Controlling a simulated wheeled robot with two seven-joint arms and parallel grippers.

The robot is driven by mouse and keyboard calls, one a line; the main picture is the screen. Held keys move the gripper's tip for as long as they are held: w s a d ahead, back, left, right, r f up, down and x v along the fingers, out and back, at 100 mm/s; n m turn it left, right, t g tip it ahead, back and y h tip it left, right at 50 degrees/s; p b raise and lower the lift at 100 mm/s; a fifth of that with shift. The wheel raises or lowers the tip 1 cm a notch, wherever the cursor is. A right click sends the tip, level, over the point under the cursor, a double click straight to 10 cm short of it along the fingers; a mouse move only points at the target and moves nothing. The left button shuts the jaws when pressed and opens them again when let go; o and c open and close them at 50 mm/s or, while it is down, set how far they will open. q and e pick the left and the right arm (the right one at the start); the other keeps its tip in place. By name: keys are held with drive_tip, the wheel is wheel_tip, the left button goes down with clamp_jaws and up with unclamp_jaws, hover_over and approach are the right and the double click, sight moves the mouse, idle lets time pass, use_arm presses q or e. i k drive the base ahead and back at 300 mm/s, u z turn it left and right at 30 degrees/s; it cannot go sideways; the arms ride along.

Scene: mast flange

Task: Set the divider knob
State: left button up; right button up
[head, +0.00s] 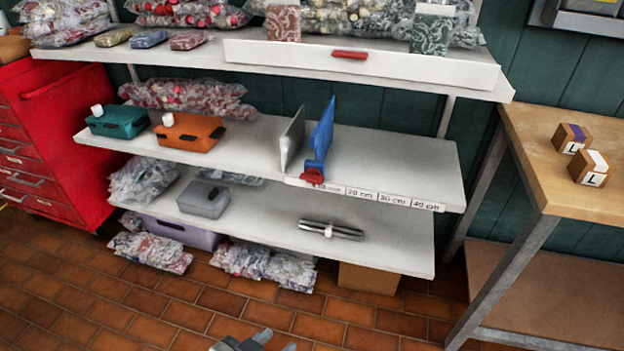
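A blue upright divider (321,135) stands on the middle shelf (400,165). Its red knob (313,177) sits low at the shelf's front edge. A strip of white scale labels (375,194) runs along that edge to the right of the knob, reading 20, 30 and 40 cm; the label beside the knob is partly covered. A grey-white upright plate (291,138) stands just left of the divider. My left gripper (277,341) shows only at the bottom edge, well below and in front of the shelves. Its tips look apart with nothing between them. My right gripper is out of view.
Teal (117,121) and orange (189,132) boxes stand left on the middle shelf, whose right part is bare. A metal bar (331,230) lies on the lower shelf. A wooden table (560,190) with two small boxes stands right, a red cabinet (60,140) left.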

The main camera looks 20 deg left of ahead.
sight(312, 176)
drive_tip(key=k, duration=1.2)
drive_tip(key=u, duration=0.75)
drive_tip(key=i, duration=1.8)
drive_tip(key=z, duration=0.2)
